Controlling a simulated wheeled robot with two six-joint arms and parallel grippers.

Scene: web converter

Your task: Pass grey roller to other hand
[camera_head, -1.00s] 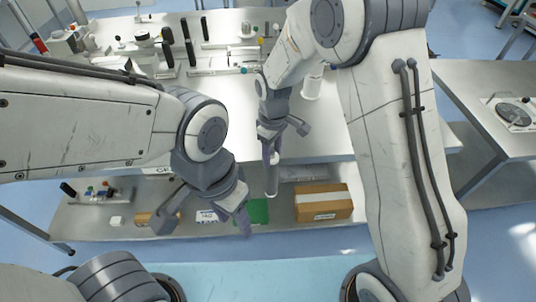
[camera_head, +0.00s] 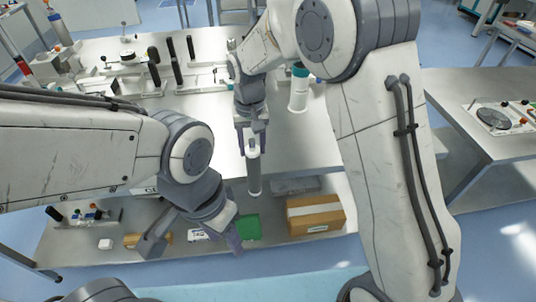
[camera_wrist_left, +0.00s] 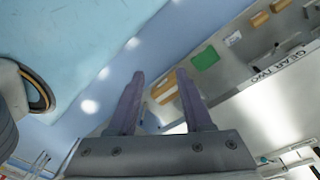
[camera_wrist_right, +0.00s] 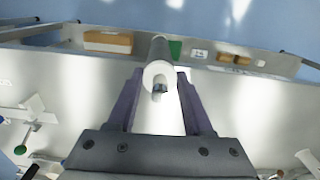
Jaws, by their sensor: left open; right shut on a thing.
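The grey roller (camera_head: 254,174) has a grey middle and white ends. It hangs roughly upright from my right gripper (camera_head: 252,140), near the front edge of the steel table. In the right wrist view the roller (camera_wrist_right: 158,60) sits between the two purple fingers, its white end towards the camera. My right gripper is shut on it. My left gripper (camera_head: 195,245) is open and empty, lower and left of the roller, apart from it. In the left wrist view nothing lies between the left fingers (camera_wrist_left: 157,85).
The steel table (camera_head: 290,140) carries tools at the back left and a white cylinder with a teal top (camera_head: 299,90). A lower shelf (camera_head: 275,225) holds a cardboard box (camera_head: 316,215) and a green item (camera_head: 248,227). A side table (camera_head: 475,110) stands at right.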

